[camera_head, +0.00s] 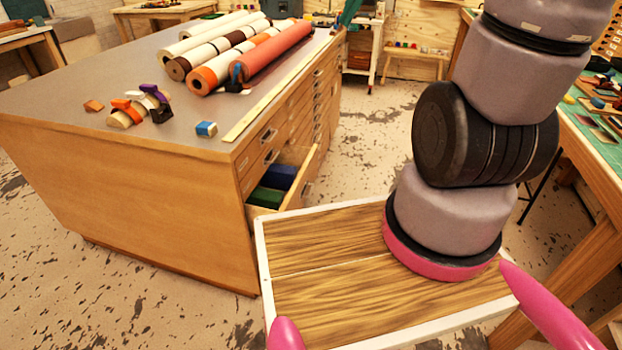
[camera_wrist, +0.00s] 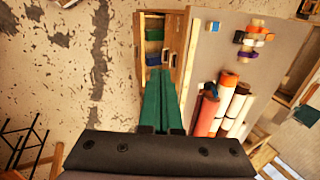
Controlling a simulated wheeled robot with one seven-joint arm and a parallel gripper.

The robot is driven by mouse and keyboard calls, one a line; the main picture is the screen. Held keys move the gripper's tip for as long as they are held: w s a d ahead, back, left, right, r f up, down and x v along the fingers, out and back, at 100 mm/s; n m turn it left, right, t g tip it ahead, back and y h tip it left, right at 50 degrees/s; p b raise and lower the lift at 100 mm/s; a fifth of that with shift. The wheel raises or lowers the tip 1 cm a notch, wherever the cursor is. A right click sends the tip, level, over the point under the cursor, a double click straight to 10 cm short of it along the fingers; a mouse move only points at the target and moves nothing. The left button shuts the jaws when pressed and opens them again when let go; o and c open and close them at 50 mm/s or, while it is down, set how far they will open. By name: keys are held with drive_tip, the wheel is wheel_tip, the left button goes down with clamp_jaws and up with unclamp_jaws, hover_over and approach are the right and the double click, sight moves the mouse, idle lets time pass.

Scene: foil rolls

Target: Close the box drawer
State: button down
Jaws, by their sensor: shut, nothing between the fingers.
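A wooden drawer (camera_head: 312,169) stands pulled out from the side of the wooden cabinet (camera_head: 150,180), with a green box (camera_head: 265,197) and a blue box (camera_head: 279,176) inside. The open drawer also shows at the top of the wrist view (camera_wrist: 141,40), with blue and green boxes in it. My gripper (camera_wrist: 160,72) has long green fingers that lie together with nothing between them. In the wrist view the fingertips overlap the drawer's lower end; I cannot tell whether they touch it.
Other drawers in the cabinet's side look shut. A green-topped workbench (camera_head: 600,125) stands at the right. Speckled floor (camera_head: 370,150) lies clear beside the drawer.

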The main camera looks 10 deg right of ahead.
drive_tip(key=w+d+f+m+g+y, duration=0.1)
drive_tip(key=w+d+f+m+y, duration=0.15)
drive_tip(key=w+f, duration=0.55)
drive_tip(key=w+d+f+m+y, duration=0.1)
drive_tip(key=w+f+m+y, duration=0.15)
drive_tip(key=f, duration=0.85)
drive_tip(key=w+d+f+m+g+y, duration=0.1)
drive_tip(key=w+d+f+m+y, duration=0.15)
drive_tip(key=w+f, duration=0.55)
drive_tip(key=m+t+y, duration=0.4)
drive_tip(key=m+t, duration=0.5)
drive_tip(key=m, duration=0.1)
approach(303, 176)
drive_tip(key=x, duration=0.7)
drive_tip(key=x, duration=1.4)
drive_tip(key=shift+a+f, duration=0.1)
drive_tip(key=shift+f, duration=0.1)
drive_tip(key=shift+a, duration=0.1)
